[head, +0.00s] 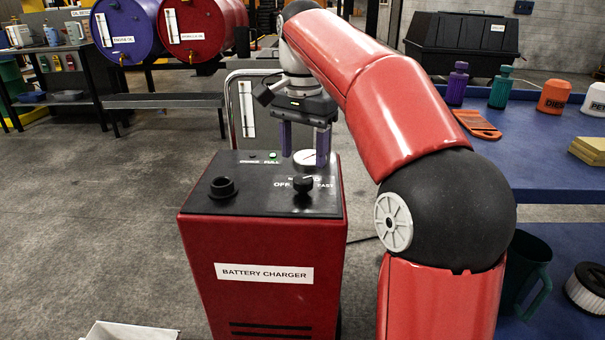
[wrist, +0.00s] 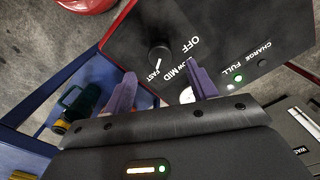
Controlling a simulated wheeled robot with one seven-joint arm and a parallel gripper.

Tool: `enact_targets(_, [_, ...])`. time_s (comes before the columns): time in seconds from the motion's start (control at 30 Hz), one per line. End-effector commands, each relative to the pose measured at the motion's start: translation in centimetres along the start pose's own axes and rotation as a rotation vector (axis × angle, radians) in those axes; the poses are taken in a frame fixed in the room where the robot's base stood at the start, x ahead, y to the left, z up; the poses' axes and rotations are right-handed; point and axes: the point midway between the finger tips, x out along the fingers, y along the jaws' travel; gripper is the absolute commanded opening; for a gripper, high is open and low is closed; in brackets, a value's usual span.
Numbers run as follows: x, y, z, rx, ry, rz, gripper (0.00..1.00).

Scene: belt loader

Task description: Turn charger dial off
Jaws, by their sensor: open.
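The battery charger (head: 262,245) is a red box with a black sloped top. Its black dial (head: 303,185) sits between the OFF and FAST labels; it also shows in the wrist view (wrist: 160,55). There its white mark appears to point towards FAST. My gripper (head: 304,155) is open and empty, with purple fingers pointing down above the rear of the panel, behind the dial. In the wrist view my gripper (wrist: 161,73) has its fingertips either side of the dial's line, apart from it. A finger partly covers the white gauge (head: 306,157).
A black round socket (head: 222,187) stands on the panel's left. A green lamp (head: 273,155) is lit beside FULL. A blue table (head: 555,140) with bottles is at right. A white box (head: 130,332) lies at front left.

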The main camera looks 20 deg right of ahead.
Motion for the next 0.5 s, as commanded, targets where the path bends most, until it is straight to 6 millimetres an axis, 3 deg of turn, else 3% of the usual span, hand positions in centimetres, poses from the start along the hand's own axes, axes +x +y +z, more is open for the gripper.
enact_targets(0.03, [1.3,0.1,0.0,0.0,-0.001,0.002,0.57])
enact_targets(0.2, [3.8,0.1,0.0,-0.001,-0.001,0.001,0.57])
enact_targets(0.5, [5.2,0.0,0.0,-0.001,0.002,-0.002,0.57])
